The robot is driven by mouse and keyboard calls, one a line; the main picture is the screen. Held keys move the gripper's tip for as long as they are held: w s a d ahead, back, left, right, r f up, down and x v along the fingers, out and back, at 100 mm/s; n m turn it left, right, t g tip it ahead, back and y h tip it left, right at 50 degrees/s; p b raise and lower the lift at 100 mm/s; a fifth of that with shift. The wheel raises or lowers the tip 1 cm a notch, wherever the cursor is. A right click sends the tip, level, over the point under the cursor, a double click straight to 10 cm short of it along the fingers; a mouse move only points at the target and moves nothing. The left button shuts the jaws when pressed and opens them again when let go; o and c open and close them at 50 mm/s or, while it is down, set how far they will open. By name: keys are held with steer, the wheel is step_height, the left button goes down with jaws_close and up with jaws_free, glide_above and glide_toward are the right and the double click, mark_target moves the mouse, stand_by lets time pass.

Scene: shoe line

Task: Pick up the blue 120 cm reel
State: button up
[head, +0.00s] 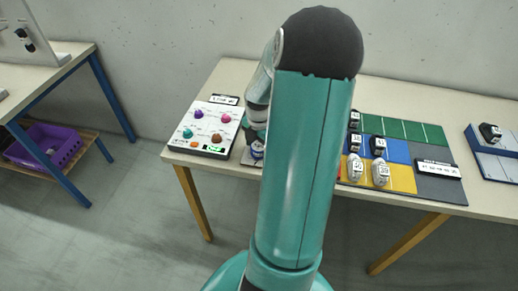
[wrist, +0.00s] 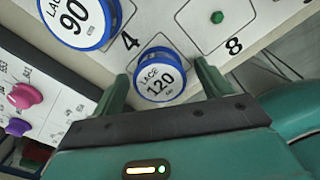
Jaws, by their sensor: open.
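The blue reel marked "LACE 120" (wrist: 158,82) stands on a white board beside the printed number 4 in the wrist view. It has a white face and a blue rim. My gripper (wrist: 163,72) is open, with one green finger on each side of this reel. I cannot tell whether the fingers touch it. A larger-looking blue reel marked "LACE 90" (wrist: 80,18) is up and left, partly cut off by the picture edge.
A green peg (wrist: 217,17) stands bare near number 8. A white knob panel (head: 207,130) lies left of my arm. To the right is a coloured mat (head: 412,132) with several labelled items. A blue tray (head: 490,160) is at far right.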

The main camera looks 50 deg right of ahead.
steer(key=shift+f, duration=0.1)
steer(key=shift+c, duration=0.5)
steer(key=c, duration=1)
steer(key=shift+o, duration=0.2)
